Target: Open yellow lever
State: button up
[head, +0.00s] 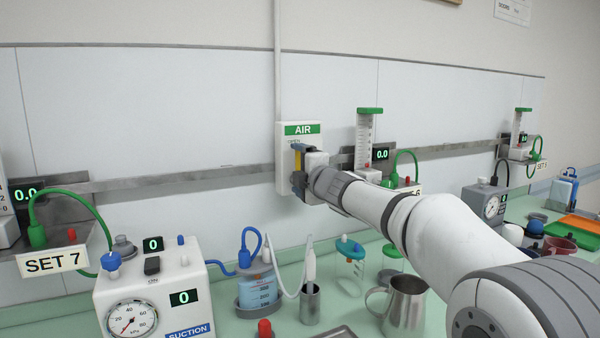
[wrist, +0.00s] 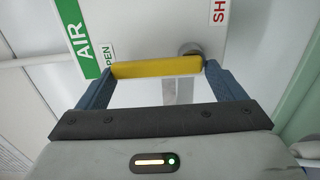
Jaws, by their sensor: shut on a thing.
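The yellow lever (wrist: 156,67) lies between the two blue-grey fingers of my gripper (wrist: 158,72) in the wrist view, with a finger against each end. The lever sits on a white wall box with a green AIR label (wrist: 75,38), beside a round grey hub (wrist: 190,50). Part of the word OPEN shows near the lever's left end, and red letters SH show at the upper right. In the head view the AIR box (head: 285,180) is on the wall, and my gripper (head: 298,172) is at its front. A yellow strip of the lever (head: 297,160) shows there; my gripper hides the rest.
A grey rail (head: 180,178) runs along the wall on both sides of the box. Below, the green counter holds a SUCTION unit (head: 150,285), a blue-liquid jar (head: 258,290), a metal cup (head: 310,303) and a steel jug (head: 405,308). A green-topped flowmeter (head: 365,140) stands right of the box.

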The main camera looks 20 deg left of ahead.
jog(key=shift+s+r, duration=0.15)
jog(key=shift+r, duration=0.4)
jog(key=o, duration=0.9)
jog(key=shift+o, duration=1.1)
jog(key=shift+a+f, duration=0.1)
jog(key=shift+f, duration=0.05)
jog(key=b+v, duration=0.1)
jog(key=v, duration=0.6)
jog(key=shift+d+f, duration=0.2)
jog(key=shift+d, duration=0.1)
jog(key=shift+s, duration=0.1)
